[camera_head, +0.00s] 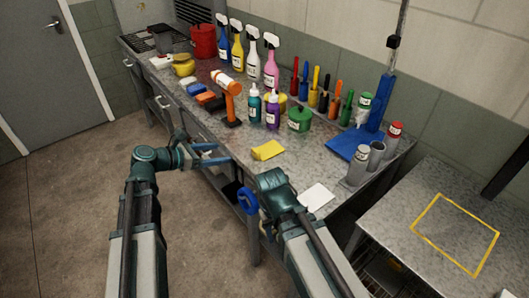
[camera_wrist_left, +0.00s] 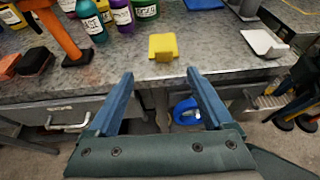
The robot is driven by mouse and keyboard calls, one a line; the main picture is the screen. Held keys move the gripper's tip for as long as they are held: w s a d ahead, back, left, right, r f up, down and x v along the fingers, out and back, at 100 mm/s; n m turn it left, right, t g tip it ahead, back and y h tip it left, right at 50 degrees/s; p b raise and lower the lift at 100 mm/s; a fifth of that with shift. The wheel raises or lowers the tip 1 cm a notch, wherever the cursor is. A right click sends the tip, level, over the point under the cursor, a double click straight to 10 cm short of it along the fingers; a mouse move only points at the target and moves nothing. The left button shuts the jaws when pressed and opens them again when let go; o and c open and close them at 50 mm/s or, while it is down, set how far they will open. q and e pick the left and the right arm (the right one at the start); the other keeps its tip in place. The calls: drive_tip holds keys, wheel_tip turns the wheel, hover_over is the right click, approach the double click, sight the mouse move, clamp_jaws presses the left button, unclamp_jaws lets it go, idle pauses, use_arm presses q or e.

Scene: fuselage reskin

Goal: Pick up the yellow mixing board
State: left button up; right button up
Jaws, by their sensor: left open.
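The yellow mixing board (camera_head: 268,150) lies flat near the front edge of the grey workbench. It also shows in the left wrist view (camera_wrist_left: 163,46), straight ahead, with a small handle-like part pointing at the bench edge. My left gripper (camera_head: 219,154) is open and empty, to the left of the board and apart from it, by the bench's front edge. In the left wrist view its two blue fingers (camera_wrist_left: 160,76) are spread, with the board beyond them. My right arm's end (camera_head: 268,190) is by the bench front; its jaws do not show clearly.
An orange-handled hammer (camera_head: 230,104) stands left of the board, with teal and purple bottles behind. A white plate (camera_head: 316,197) lies to the right. A side table (camera_head: 415,190) bears a yellow outline.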

use_arm(q)
drive_tip(key=b, duration=0.3)
approach(255, 151)
drive_tip(key=w+d, duration=0.1)
drive_tip(key=w, duration=0.1)
drive_tip(key=shift+w+d+f, duration=0.2)
drive_tip(key=shift+d+f, duration=0.25)
drive_tip(key=shift+d, duration=0.15)
drive_tip(key=x, duration=0.1)
drive_tip(key=b+x, duration=0.1)
drive_tip(key=x, duration=0.1)
drive_tip(key=b+x, duration=0.1)
drive_tip(key=shift+d+f, duration=0.35)
drive_tip(key=shift+f, duration=0.1)
drive_tip(key=shift+d, duration=0.2)
clamp_jaws()
